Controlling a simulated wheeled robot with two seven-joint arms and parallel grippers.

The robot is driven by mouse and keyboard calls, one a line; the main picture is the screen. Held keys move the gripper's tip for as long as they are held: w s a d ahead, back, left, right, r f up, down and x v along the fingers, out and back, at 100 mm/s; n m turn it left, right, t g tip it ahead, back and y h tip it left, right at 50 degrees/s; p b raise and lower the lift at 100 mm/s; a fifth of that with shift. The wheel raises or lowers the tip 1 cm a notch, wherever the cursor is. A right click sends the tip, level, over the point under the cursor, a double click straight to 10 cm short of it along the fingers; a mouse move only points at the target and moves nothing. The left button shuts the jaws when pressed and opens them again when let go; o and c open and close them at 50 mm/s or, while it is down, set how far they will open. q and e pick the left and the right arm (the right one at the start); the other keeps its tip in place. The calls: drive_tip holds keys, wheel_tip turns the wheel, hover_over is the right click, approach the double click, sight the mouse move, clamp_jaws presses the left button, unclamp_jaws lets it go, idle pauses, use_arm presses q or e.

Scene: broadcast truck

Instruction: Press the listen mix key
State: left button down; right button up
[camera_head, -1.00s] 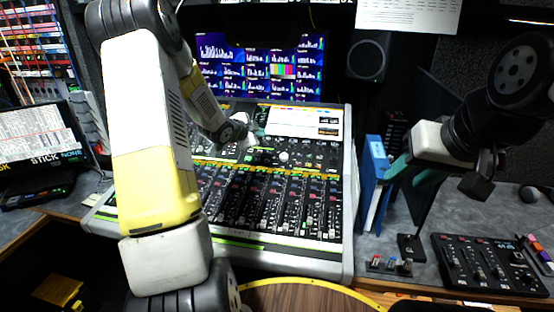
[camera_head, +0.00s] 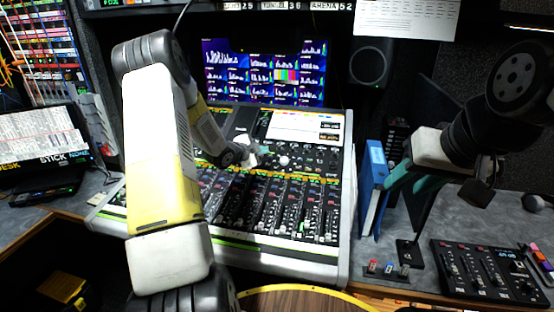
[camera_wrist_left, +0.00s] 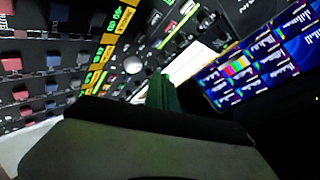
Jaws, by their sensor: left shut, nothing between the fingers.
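The mixing console (camera_head: 345,200) fills the middle of the head view, with rows of keys, knobs and faders. I cannot read which key is the listen mix key. My left gripper (camera_head: 264,150) is shut and empty, low over the upper middle of the console, below the small console screen (camera_head: 305,127). In the left wrist view its green fingers (camera_wrist_left: 160,92) are together, pointing at the panel near a round knob (camera_wrist_left: 133,64). Whether the tips touch the panel is not clear. My right gripper (camera_head: 408,180) appears open, with its teal fingers apart, beside a blue binder.
Monitors (camera_head: 265,72) stand behind the console. The blue binder (camera_head: 372,185) stands at its right, with a small control box (camera_head: 487,272) in front on the desk. A laptop-like screen (camera_head: 40,150) is at the left. My left arm covers the console's left part.

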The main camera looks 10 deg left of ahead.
use_arm(q)
drive_tip(key=shift+w+f, duration=0.35)
drive_tip(key=shift+f, duration=0.45)
drive_tip(key=shift+w+f, duration=0.4)
drive_tip(key=shift+f, duration=0.45)
drive_tip(key=shift+w+f, duration=0.35)
drive_tip(key=shift+f, duration=0.45)
drive_tip(key=shift+w+f, duration=0.15)
drive_tip(key=shift+f, duration=0.2)
drive_tip(key=shift+w+f, duration=0.15)
drive_tip(key=shift+f, duration=0.25)
idle(0.7)
drive_tip(key=shift+r, duration=0.15)
drive_tip(key=shift+s+r, duration=0.35)
drive_tip(key=shift+r, duration=0.3)
drive_tip(key=shift+s+r, duration=0.3)
drive_tip(key=shift+r, duration=0.45)
drive_tip(key=shift+s+r, duration=0.35)
drive_tip(key=shift+r, duration=0.45)
drive_tip(key=shift+s+r, duration=0.3)
drive_tip(key=shift+r, duration=0.45)
